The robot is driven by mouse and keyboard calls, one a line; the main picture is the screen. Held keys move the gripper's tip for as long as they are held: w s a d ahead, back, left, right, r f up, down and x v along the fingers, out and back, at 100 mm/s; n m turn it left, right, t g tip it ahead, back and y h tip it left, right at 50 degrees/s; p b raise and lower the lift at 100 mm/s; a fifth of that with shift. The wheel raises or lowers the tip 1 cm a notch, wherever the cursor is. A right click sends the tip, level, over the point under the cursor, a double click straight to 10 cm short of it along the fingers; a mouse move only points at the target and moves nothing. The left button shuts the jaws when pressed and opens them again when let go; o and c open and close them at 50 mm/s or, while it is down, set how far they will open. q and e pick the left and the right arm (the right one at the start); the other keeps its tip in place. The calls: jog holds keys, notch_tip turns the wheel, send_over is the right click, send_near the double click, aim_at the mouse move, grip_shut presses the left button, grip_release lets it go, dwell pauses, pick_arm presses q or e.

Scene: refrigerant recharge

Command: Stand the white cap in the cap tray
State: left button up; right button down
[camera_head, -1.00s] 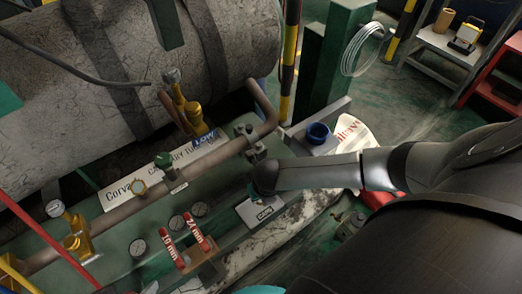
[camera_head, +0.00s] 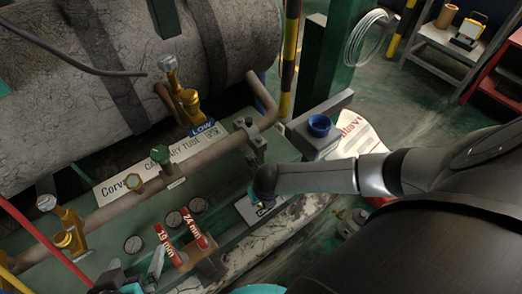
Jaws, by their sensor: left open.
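The cap tray (camera_head: 250,210), a small pale tray with dark lettering on its front, lies at the right end of the green bench. The wrist of my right arm reaches over it from the right. My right gripper (camera_head: 257,194) points down at the tray; its jaws are mostly hidden behind the wrist. I cannot make out the white cap; the wrist may hide it. My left gripper (camera_head: 130,277) shows at the bottom left edge, open, left of the red-handled wrenches and apart from the tray.
Two red-handled wrenches (camera_head: 180,246), marked 19 mm and 24 mm, stand in a brown holder. Brass valves (camera_head: 186,98) and a pipe (camera_head: 205,158) run along the bench. A blue cup (camera_head: 319,125) stands on a grey ledge behind my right wrist.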

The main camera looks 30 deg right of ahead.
jog(key=c, duration=1)
grip_release()
jog(key=shift+f, duration=0.1)
jog(key=o, duration=0.5)
